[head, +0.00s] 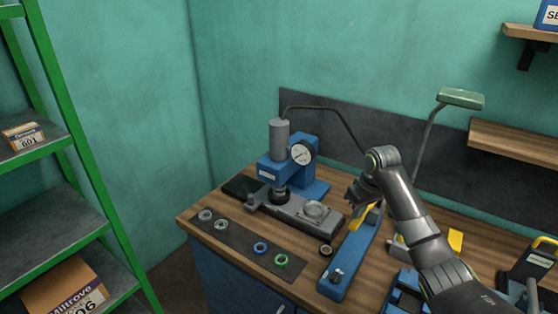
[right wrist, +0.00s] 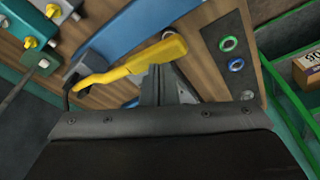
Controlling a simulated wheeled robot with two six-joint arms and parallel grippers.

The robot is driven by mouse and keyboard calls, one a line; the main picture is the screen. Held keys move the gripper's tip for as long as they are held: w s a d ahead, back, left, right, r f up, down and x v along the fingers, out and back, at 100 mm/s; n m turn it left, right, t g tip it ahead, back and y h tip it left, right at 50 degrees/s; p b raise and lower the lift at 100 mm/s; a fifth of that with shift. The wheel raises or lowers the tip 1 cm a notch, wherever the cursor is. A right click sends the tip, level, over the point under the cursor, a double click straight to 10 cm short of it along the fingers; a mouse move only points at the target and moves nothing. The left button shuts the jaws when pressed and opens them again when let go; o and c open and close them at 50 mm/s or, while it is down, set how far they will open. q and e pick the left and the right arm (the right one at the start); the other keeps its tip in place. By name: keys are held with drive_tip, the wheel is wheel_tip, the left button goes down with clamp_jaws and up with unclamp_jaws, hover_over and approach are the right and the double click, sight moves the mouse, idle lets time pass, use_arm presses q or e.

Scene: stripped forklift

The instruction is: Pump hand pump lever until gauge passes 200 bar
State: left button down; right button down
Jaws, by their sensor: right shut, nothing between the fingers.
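The hand pump is a long blue body (head: 350,255) on the workbench. Its yellow lever (head: 367,216) is partly hidden by my right gripper in the head view. In the right wrist view the yellow lever (right wrist: 145,62) lies across the fingertips. My right gripper (head: 357,196) is shut with nothing between its fingers, right beside the lever; I cannot tell whether they touch. The round white-faced gauge (head: 302,152) sits on the blue press (head: 272,172); its reading is too small to tell. My left gripper is not in view.
A dark mat (head: 238,238) with several rings lies along the bench's front left. A hose (head: 325,108) runs from the press top behind my arm. A green lamp (head: 460,98) stands at the back. A green shelf rack (head: 75,130) stands left of the bench.

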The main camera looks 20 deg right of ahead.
sight(356, 221)
wheel_tip(356, 221, down, 11)
drive_tip(key=b, duration=0.3)
wheel_tip(356, 221, up, 4)
drive_tip(key=p, duration=0.3)
drive_tip(key=shift+r+p, duration=0.2)
drive_tip(key=shift+p, duration=0.15)
wheel_tip(356, 221, up, 3)
drive_tip(key=shift+r, duration=0.65)
